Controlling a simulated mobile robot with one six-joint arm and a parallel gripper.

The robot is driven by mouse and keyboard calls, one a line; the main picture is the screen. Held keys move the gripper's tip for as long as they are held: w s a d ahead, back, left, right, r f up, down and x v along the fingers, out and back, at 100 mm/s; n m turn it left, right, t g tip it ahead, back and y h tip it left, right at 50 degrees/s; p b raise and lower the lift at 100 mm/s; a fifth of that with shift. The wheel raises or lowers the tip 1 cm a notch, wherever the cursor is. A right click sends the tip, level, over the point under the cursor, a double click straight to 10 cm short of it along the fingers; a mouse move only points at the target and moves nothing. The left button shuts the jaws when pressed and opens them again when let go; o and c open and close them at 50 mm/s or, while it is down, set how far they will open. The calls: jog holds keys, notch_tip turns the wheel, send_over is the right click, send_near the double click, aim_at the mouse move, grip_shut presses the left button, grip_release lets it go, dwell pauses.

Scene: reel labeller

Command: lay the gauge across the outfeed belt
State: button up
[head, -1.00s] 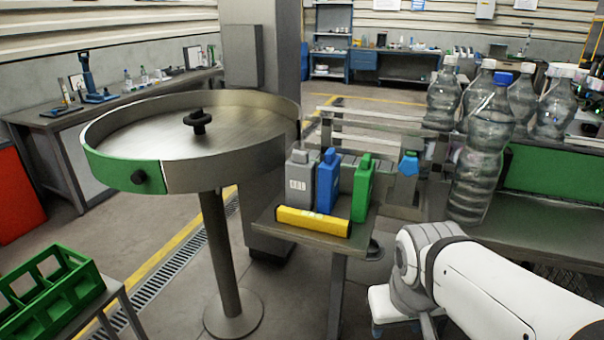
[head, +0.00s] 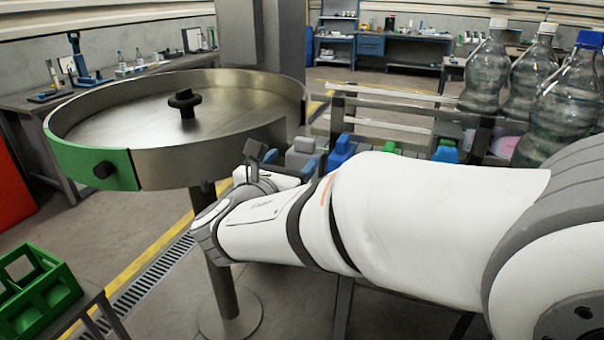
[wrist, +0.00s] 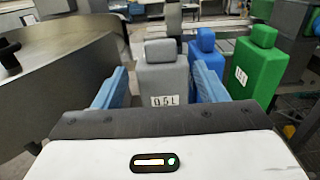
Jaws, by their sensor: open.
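My gripper (wrist: 158,82) is open, its blue fingers spread on either side of the grey jug (wrist: 163,78) marked with a label. The jug stands upright ahead of the fingers; I cannot tell whether they touch it. A blue jug (wrist: 206,48) and a green jug (wrist: 254,68) stand to its right. In the head view my arm covers most of the small table and the jugs, leaving the tops of the grey jug (head: 302,151) and blue jug (head: 342,150). The yellow bar, possibly the gauge, is hidden now. I cannot clearly identify the outfeed belt.
A round steel turntable (head: 130,105) with a green panel (head: 92,168) stands at left. Metal rails (head: 400,103) run behind the jugs. Large clear bottles (head: 562,108) stand at right. A green crate (head: 40,290) sits lower left.

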aim_at(303, 145)
jog(key=x, duration=0.5)
jog(key=p+x, duration=0.1)
jog(key=x, duration=0.1)
jog(key=shift+w+d+r, duration=0.2)
jog(key=shift+w+r, duration=0.05)
jog(key=shift+r, duration=0.05)
jog(key=shift+c, duration=0.3)
grip_shut()
